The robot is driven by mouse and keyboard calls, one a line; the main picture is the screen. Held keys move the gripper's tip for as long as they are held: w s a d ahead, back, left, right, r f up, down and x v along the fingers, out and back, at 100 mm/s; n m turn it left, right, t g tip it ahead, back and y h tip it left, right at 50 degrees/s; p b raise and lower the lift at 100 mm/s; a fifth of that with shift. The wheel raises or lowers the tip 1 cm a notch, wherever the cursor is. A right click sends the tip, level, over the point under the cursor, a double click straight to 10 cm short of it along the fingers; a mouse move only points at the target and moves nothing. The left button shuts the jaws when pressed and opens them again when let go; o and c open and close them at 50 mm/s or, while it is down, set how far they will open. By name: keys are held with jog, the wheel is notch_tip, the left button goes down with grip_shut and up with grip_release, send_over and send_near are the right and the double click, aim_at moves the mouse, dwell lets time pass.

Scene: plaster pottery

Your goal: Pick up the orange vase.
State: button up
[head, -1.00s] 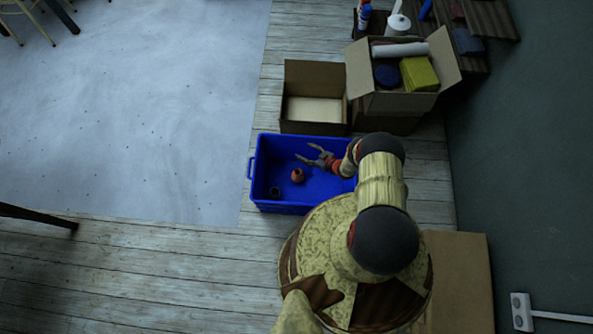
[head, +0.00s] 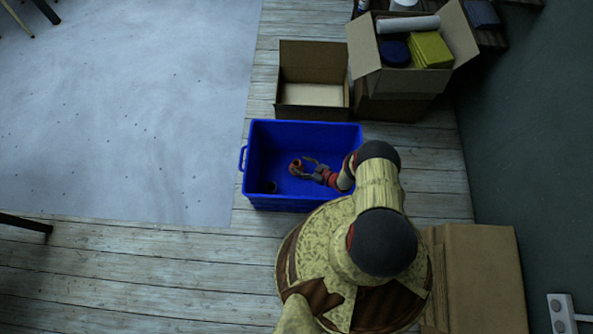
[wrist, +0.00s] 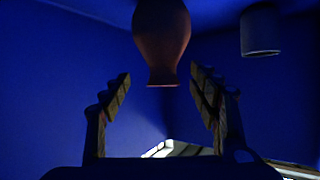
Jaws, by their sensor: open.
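The orange vase (head: 296,165) is in the blue crate (head: 247,160), left of the crate's middle in the head view. In the wrist view the vase (wrist: 162,40) hangs down from the top edge of the picture, centred between the fingers, with its upper part cut off. My gripper (head: 305,168) reaches into the crate from the right. Its fingers are spread, with the tips at or just short of the vase's two sides. In the wrist view the open gripper (wrist: 161,76) shows a gap on each side of the vase; I see no clear contact.
A small dark pot (head: 269,187) is in the crate's near left corner, and a grey cylindrical pot (wrist: 260,32) shows in the wrist view. The crate's walls surround my gripper. An open cardboard box (head: 313,94) and a filled box (head: 395,79) stand behind the crate.

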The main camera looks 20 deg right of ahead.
jog(key=b+x, duration=0.2)
jog(key=x, duration=0.4)
jog(key=shift+w+a+f+b, duration=0.1)
jog(key=shift+a+f+b, duration=0.2)
jog(key=shift+a, duration=0.05)
jog(key=shift+w+a+f, duration=0.1)
jog(key=shift+w+a, duration=0.15)
jog(key=shift+w, duration=0.15)
jog(key=c, duration=0.3)
grip_shut()
dwell(0.4)
